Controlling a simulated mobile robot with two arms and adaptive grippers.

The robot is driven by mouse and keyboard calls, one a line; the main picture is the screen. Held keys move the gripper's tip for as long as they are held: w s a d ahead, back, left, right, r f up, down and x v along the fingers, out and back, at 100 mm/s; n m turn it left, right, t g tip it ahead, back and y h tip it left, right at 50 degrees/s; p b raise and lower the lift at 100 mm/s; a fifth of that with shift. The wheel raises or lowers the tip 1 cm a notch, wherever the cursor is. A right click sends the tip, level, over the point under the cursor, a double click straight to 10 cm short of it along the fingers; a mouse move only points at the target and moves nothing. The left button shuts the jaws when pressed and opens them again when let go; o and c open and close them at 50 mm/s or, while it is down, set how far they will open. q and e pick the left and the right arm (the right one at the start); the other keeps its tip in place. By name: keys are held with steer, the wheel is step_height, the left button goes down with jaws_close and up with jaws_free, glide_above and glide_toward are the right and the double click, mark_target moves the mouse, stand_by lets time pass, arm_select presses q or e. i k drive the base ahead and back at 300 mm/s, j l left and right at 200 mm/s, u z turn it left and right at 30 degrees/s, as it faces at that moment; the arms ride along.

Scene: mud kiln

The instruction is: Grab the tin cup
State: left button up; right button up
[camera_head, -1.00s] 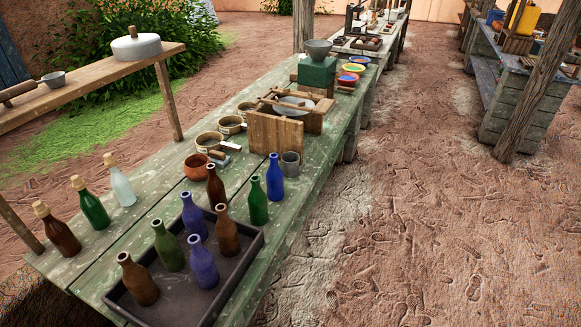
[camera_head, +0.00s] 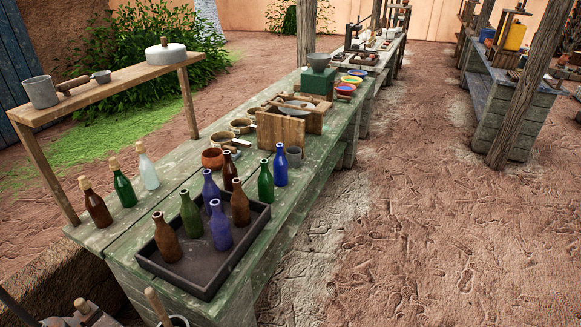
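Another, larger grey cup (camera_head: 40,92) stands at the left end of the raised wooden shelf.
A dark tray (camera_head: 205,275) with several bottles sits at the table's near end. More bottles stand around it. Bare dirt ground (camera_head: 420,240) lies open to the right.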

mark_target(294, 157)
steer(key=u, duration=0.4)
steer(key=i+l+u, duration=0.1)
steer(key=u, duration=0.25)
steer(key=l+u, duration=0.2)
steer(key=u, duration=0.2)
steer(key=i+l+u, duration=0.25)
steer(key=l+u, duration=0.25)
steer(key=l, duration=0.75)
steer(key=l+u, duration=0.5)
steer(key=l, duration=0.8)
